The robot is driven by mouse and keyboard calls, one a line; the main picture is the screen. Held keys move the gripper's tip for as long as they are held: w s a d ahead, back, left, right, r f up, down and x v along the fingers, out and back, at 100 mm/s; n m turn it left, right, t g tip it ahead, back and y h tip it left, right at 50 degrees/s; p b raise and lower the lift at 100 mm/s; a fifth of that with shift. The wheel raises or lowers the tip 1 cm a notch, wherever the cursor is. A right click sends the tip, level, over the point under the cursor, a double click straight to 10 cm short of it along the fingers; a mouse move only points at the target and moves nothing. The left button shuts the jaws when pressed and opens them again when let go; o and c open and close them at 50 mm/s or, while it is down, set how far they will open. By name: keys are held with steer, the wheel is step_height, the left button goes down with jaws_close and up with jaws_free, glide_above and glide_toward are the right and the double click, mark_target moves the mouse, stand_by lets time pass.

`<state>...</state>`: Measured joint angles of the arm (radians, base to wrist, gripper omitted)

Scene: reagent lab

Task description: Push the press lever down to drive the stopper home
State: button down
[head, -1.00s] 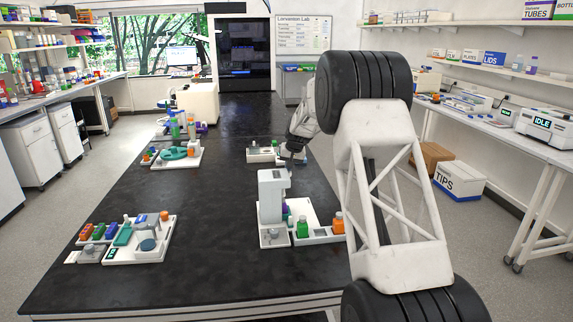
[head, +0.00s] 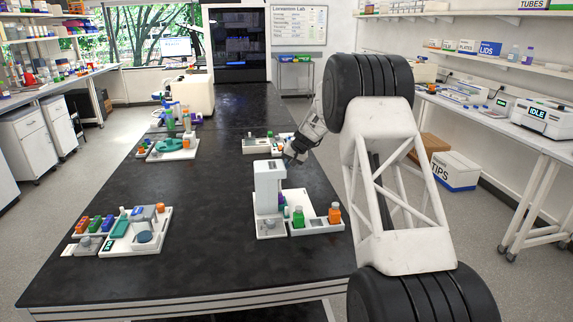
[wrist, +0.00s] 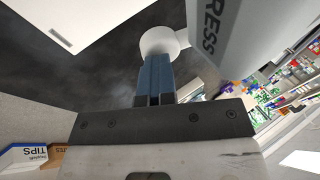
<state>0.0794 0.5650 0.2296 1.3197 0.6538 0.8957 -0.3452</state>
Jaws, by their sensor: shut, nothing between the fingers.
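The white press (head: 268,190) stands upright on a white tray near the right edge of the black bench. Its side, lettered "RESS", also shows in the wrist view (wrist: 228,40). A white round knob (wrist: 158,42), apparently the end of the press lever, lies at the fingertips in the wrist view. My gripper (wrist: 156,62) is shut and empty, its blue fingers together. The tips overlap the knob's edge in the picture; I cannot tell whether they touch. In the head view my gripper (head: 292,157) is just above and right of the press top. The stopper cannot be made out.
A green bottle (head: 298,217) and an orange bottle (head: 335,214) stand on the tray right of the press. A purple item (head: 281,199) is close beside the press. Another tray of items (head: 125,240) sits at the left. The bench middle is clear.

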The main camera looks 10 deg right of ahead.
steer(key=shift+f, duration=0.3)
stand_by(0.4)
steer(key=w+v, duration=0.1)
steer(key=v, duration=1.3)
steer(key=shift+w+r, duration=0.2)
steer(key=shift+r, duration=0.05)
